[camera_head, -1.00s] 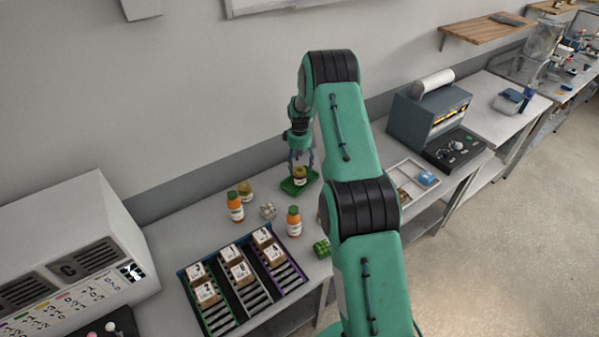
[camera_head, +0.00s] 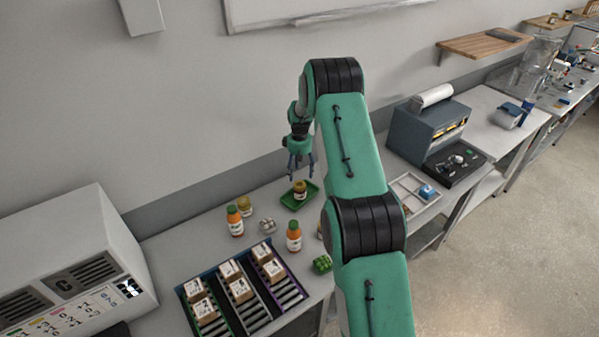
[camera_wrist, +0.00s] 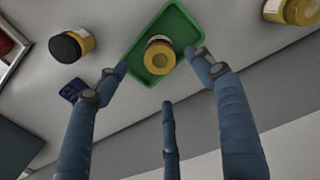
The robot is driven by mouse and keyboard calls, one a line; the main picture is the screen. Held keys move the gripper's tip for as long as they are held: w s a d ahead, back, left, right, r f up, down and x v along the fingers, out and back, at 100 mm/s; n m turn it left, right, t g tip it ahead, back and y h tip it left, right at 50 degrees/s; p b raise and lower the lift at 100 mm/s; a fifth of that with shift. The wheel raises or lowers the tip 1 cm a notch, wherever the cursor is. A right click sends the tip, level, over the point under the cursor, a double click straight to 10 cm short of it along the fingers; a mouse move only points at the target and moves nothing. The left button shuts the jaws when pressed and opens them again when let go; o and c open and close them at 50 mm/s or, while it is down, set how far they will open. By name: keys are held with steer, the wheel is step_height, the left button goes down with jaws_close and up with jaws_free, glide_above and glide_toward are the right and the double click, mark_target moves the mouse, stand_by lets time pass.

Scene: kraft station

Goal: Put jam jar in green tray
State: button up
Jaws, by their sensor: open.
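A small jar with a golden-yellow lid (camera_head: 300,188) stands upright inside the green tray (camera_head: 286,203). In the wrist view the jar (camera_wrist: 159,54) is inside the rim of the green tray (camera_wrist: 186,22). My gripper (camera_head: 300,172) is above the tray, its fingers spread and empty, pointing down. In the wrist view the open fingers (camera_wrist: 160,78) are spread around the near side of the jar, apart from it. A second yellow-lidded jar (camera_head: 245,204) stands to the left, behind an orange bottle.
Two orange bottles (camera_head: 235,222) (camera_head: 293,237) stand left and in front of the tray. A rack of boxes (camera_head: 240,312) is at the front. A jar with a black lid (camera_wrist: 66,47) shows in the wrist view. A compartment tray (camera_head: 410,190) and a grey machine (camera_head: 405,133) are to the right.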

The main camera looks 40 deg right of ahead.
steer(key=shift+r, duration=0.1)
steer(key=s+a+r, duration=0.1)
steer(key=a+r, duration=0.2)
steer(key=r, duration=0.3)
steer(key=s+a+r+t, duration=0.1)
steer(key=a+r, duration=0.3)
steer(key=r, duration=0.2)
steer(key=s+a+r, duration=0.1)
steer(key=a+r, duration=0.2)
steer(key=r, duration=0.4)
steer(key=s+a+r+t, duration=0.1)
steer(key=s+a+r, duration=0.5)
steer(key=r, duration=0.2)
steer(key=s+a+r+t, duration=0.1)
steer(key=s+a+r, duration=0.45)
steer(key=r, duration=0.25)
steer(key=s+a+r+m+t, duration=0.1)
steer(key=s+a+r, duration=0.35)
steer(key=s, duration=0.35)
steer(key=s+a+r, duration=0.3)
steer(key=s+a, duration=0.2)
steer(key=s, duration=0.2)
steer(key=s+a, duration=0.3)
steer(key=s, duration=0.6)
steer(key=s+a+f+t, duration=0.1)
steer(key=s+a, duration=0.2)
steer(key=s, duration=0.6)
steer(key=shift+s+m+t, duration=0.3)
steer(key=shift+s+m, duration=0.05)
steer(key=shift+m, duration=0.05)
